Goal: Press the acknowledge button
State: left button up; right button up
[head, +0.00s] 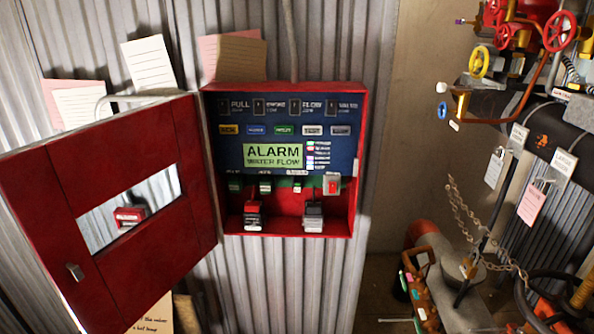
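A red alarm panel box (361,150) hangs on the corrugated wall with its red door (122,165) swung open to the left. Its dark blue face has a row of small coloured buttons: yellow-orange (228,129), blue (256,129), green (284,129), and pale ones (312,130) to the right. Their labels are too small to read surely, so I cannot tell which is the acknowledge button. Below them a green display (274,155) reads "ALARM WATER FLOW". Neither of my grippers is in view.
Below the display are small green parts, a red switch (332,184) and two block-like devices (253,214). Papers (148,64) are fixed around the box. Pipes with red handwheels (560,31), hanging tags and a chain (470,215) crowd the right side.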

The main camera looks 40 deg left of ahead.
aim_at(224, 129)
jog(key=u, duration=1.6)
